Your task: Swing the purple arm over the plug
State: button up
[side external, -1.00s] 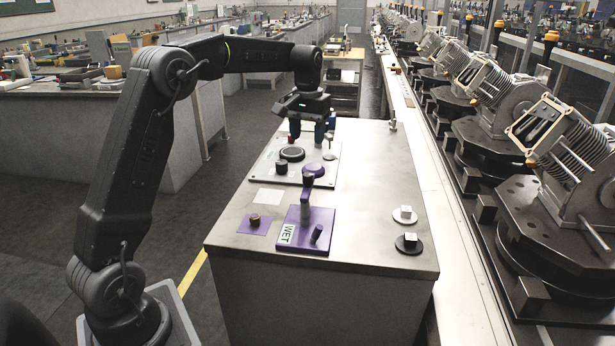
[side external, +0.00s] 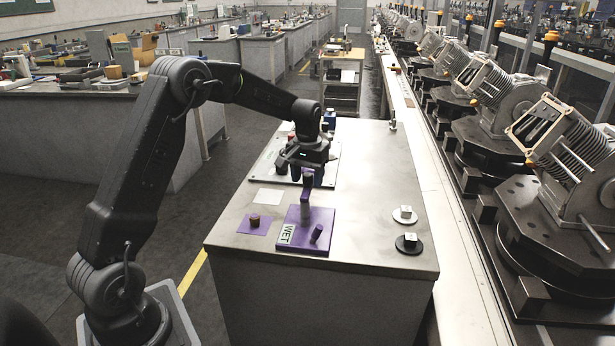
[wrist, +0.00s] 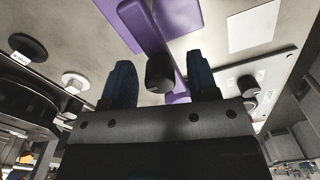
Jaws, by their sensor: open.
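The purple arm (side external: 305,212) rises from a purple plate (side external: 293,246) marked WET and has a dark knob at its end. In the wrist view the purple arm (wrist: 146,24) runs in from the top, its dark knob (wrist: 160,72) between my fingers. My gripper (side external: 307,178) is open and points down at the knob; I cannot tell if the fingers touch it. My gripper's two blue fingers show in the wrist view (wrist: 161,75). A short brown stub (side external: 254,219) stands on a purple pad left of the plate; I cannot tell whether it is the plug.
A panel with knobs (side external: 262,172) lies behind, partly hidden by my gripper. A white disc (side external: 403,220) and a black disc (side external: 402,247) sit at right. The cabinet top (side external: 370,180) between is clear.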

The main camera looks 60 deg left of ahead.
jog(key=shift+c, duration=0.3)
grip_shut()
dwell(0.4)
jog(key=n, duration=0.2)
jog(key=s+n, duration=0.1)
jog(key=n, duration=0.1)
jog(key=shift+s+a+r, duration=0.1)
jog(key=shift+s+a, duration=0.05)
jog(key=shift+a, duration=0.25)
jog(key=shift+s+d+n, duration=0.15)
jog(key=shift+s+n, duration=0.6)
jog(key=shift+n, duration=1.5)
jog(key=shift+s+d+n, duration=0.1)
jog(key=shift+s+n, duration=0.7)
jog(key=shift+n, duration=1.4)
jog(key=shift+s+d+n, duration=0.15)
jog(key=shift+s+n, duration=0.6)
jog(key=shift+n, duration=1.5)
